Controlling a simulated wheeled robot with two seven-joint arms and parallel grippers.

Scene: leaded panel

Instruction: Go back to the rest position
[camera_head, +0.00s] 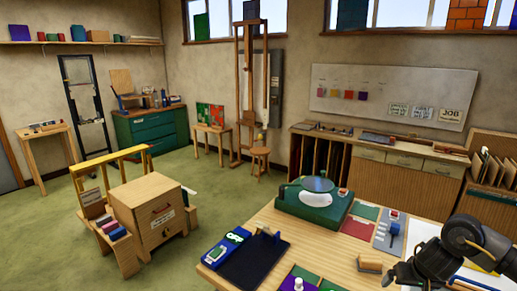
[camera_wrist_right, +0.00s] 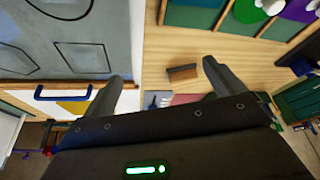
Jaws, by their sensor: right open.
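My right gripper (camera_head: 391,276) is over the right front part of the wooden worktable (camera_head: 315,240), with its dark arm coming in from the lower right. In the right wrist view the two dark fingers of the right gripper (camera_wrist_right: 163,72) are spread apart with nothing between them. A small wooden block (camera_head: 370,264) lies on the table just left of the gripper in the head view. The wooden block (camera_wrist_right: 182,73) also shows beyond the fingers in the wrist view. My left gripper is in neither view.
A green machine with a round top (camera_head: 310,205) stands at the table's back. A blue box marked OFF (camera_head: 224,248) and a dark tray (camera_head: 253,263) are at the left. A grey board with drawn outlines (camera_wrist_right: 75,35) is near the right gripper. Green floor (camera_head: 60,245) lies open beyond.

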